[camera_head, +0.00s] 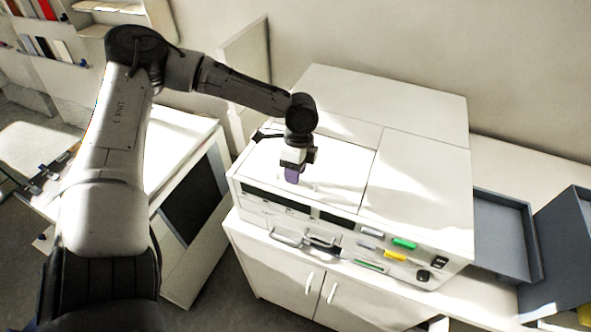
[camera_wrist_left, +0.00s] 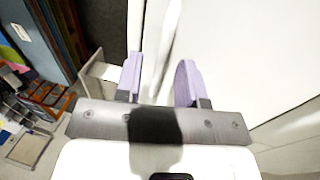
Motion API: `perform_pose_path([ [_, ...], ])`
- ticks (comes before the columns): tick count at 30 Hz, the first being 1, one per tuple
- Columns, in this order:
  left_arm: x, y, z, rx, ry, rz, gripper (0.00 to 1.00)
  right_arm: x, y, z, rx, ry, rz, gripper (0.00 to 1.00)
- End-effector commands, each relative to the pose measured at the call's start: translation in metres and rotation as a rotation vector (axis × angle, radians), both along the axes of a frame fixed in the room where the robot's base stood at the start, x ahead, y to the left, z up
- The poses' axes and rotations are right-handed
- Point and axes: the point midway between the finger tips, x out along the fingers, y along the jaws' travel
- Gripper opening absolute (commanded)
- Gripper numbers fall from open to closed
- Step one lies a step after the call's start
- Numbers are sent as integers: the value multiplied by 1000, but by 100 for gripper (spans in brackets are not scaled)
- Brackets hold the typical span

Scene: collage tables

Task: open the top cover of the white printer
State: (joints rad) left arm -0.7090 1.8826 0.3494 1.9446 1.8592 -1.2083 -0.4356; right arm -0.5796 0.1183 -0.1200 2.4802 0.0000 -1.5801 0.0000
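The white printer (camera_head: 415,185) stands on a white cabinet. Its top has several panels, and the front-left panel, the top cover (camera_head: 345,160), looks flat and closed, with a dark seam on its right side. My left gripper (camera_head: 292,175) points down over the front-left part of this cover, near the front edge. In the left wrist view, its two purple fingers (camera_wrist_left: 160,80) are apart, with a pale edge visible behind the gap. I cannot tell whether the fingertips touch the cover. The white surface also fills the right of the left wrist view (camera_wrist_left: 250,60). My right gripper is not in view.
Handles, a black knob and green and yellow buttons (camera_head: 395,255) sit on the printer's front. Grey trays (camera_head: 508,277) stand to its right. A white unit with a dark panel (camera_head: 195,198) stands to its left. Shelves hang on the back-left wall.

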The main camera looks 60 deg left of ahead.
Motion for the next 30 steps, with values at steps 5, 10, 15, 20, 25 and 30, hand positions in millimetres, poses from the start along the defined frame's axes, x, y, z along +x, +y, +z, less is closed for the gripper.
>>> perform_pose_path([
  [5,0,0,0,0,0,0,21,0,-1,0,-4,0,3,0],
  [10,0,0,0,0,0,0,4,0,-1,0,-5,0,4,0],
  [15,0,0,0,0,0,0,0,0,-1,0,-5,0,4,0],
  [20,0,0,0,-1,1,0,0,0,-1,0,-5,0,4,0],
  [25,0,1,2,-2,3,1,0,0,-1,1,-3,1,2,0],
  [30,-4,8,13,-29,33,18,0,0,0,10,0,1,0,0],
])
